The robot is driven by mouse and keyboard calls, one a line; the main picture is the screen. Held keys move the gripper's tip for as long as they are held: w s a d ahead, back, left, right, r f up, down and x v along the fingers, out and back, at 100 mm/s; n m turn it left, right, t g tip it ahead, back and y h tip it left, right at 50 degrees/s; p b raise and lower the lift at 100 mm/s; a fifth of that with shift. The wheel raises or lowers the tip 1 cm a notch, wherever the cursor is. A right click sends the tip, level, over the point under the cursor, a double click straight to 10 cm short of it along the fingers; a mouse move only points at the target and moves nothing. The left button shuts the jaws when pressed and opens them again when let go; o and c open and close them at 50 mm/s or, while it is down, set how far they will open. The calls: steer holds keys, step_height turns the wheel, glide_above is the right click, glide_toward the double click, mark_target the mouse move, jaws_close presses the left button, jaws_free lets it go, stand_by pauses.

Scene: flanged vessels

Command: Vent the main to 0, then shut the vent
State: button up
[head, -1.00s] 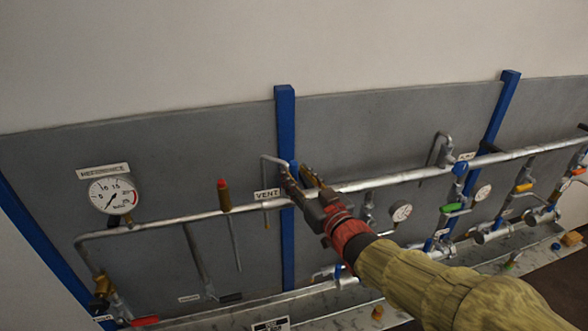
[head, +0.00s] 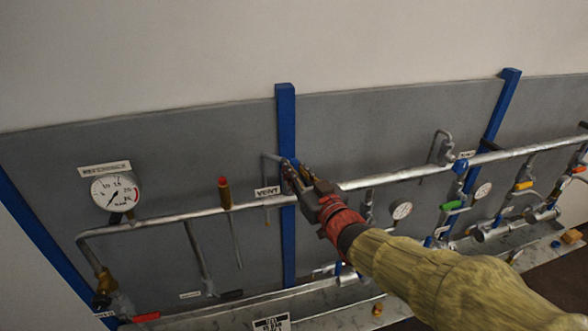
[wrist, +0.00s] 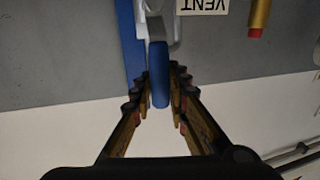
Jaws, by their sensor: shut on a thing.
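My gripper (head: 298,174) is at the vent valve on the main, just right of the VENT label (head: 267,192). In the wrist view my gripper (wrist: 160,82) has its fingers shut on both sides of the blue vent handle (wrist: 159,75). The metal vent valve body (wrist: 158,22) is above the handle there. In the head view my gripper hides most of the valve. The silver main pipe (head: 400,178) runs behind my gripper. The reference gauge (head: 116,192) at the left has its needle pointing to the lower left, near the low end of its scale.
Blue uprights (head: 286,120) stand in front of the grey panel (head: 390,115). A red-capped brass fitting (head: 224,193) stands on the pipe at left. A red lever (head: 146,317) is at lower left, a green lever (head: 452,205) at right. Smaller gauges (head: 401,210) are at right.

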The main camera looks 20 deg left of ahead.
jaws_close()
